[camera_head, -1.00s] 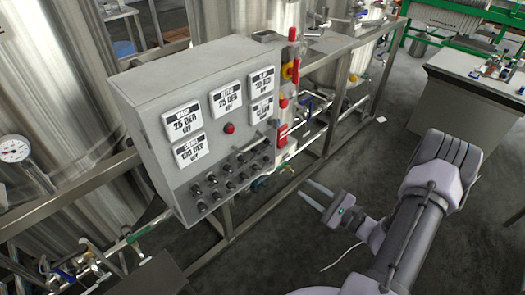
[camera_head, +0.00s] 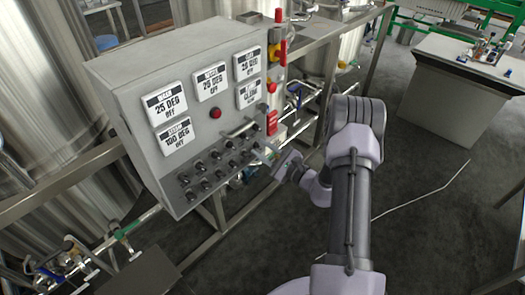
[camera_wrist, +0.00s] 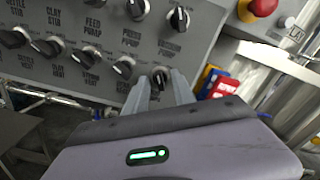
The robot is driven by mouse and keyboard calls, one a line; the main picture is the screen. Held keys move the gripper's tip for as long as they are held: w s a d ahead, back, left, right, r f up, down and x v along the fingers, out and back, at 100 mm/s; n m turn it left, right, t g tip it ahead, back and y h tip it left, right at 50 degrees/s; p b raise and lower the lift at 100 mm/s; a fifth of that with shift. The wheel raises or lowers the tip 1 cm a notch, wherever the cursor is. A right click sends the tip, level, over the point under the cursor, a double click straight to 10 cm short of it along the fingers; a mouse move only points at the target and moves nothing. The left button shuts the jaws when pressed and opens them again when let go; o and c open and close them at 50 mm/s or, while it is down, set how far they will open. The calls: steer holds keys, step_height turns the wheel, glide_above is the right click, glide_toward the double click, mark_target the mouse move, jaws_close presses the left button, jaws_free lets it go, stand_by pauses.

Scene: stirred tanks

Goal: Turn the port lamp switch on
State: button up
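The grey control panel (camera_head: 140,120) carries rows of black rotary knobs on its lower front. My gripper (camera_head: 262,150) is at the right end of these rows, close to the panel face. In the wrist view, its two fingers (camera_wrist: 161,78) are apart and point at the lower right knob (camera_wrist: 160,74), which shows between the fingertips. I cannot tell whether they touch it. Labels above read feed pump, press pump and vacuum pump, with the vacuum pump knob (camera_wrist: 179,18) above. No port lamp label is legible; the fingers hide the area below the lower right knob.
A red emergency button (camera_wrist: 263,6) is at the panel's right. A red lamp (camera_head: 215,113) and several white display plates (camera_head: 211,81) sit higher on the panel. Metal pipes and frame rails run right of the panel.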

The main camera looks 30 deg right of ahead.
jaws_close()
steer(key=m+p, duration=0.2)
steer(key=m, duration=0.4)
steer(key=shift+m, duration=0.3)
steer(key=m+p, duration=0.1)
steer(key=m, duration=0.4)
steer(key=shift+p, duration=0.4)
steer(key=shift+m, duration=0.3)
steer(key=shift+f, duration=0.1)
jaws_free()
